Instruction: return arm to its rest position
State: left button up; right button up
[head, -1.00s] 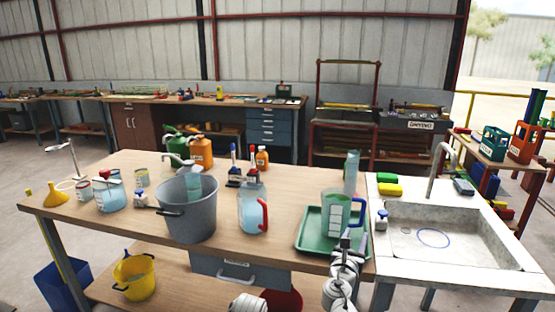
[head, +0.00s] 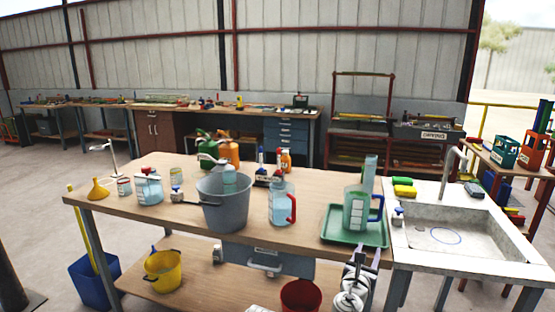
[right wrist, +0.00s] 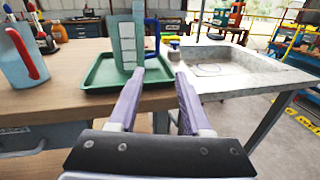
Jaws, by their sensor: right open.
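My right gripper (head: 363,257) is open and empty in front of the table's front edge, below the green tray (head: 334,238). In the right wrist view its two fingers (right wrist: 156,82) point toward the tray with a gap between them. A jug with a blue handle (head: 356,212) stands upright on the tray, apart from the fingers; it also shows in the right wrist view (right wrist: 127,42). My left gripper is not clearly visible in any view.
The wooden table (head: 150,222) holds a grey bucket (head: 226,212), a jug with a red handle (head: 282,205) and several bottles. A stone sink (head: 480,240) adjoins it on the right. A yellow bucket (head: 163,272) and a red bucket (head: 300,297) are lower down.

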jog(key=s+a+f+m+g+y, duration=0.2)
jog(key=s+a+f+m+g, duration=0.4)
jog(key=s+f+m, duration=0.35)
jog(key=s+a+f+m+g+y, duration=0.3)
jog(key=s+a+f+m+g, duration=0.35)
jog(key=f+m, duration=0.5)
jog(key=s+a+m+g+y, duration=0.2)
jog(key=s+a+m+g, duration=0.25)
jog(key=s+a, duration=0.2)
pick_arm(q)
notch_tip(320, 180, up, 14)
jog(key=p, duration=1.4)
jog(key=shift+w, duration=0.2)
pick_arm(e)
notch_tip(320, 180, up, 13)
jog(key=t, duration=0.1)
jog(key=shift+r, duration=0.2)
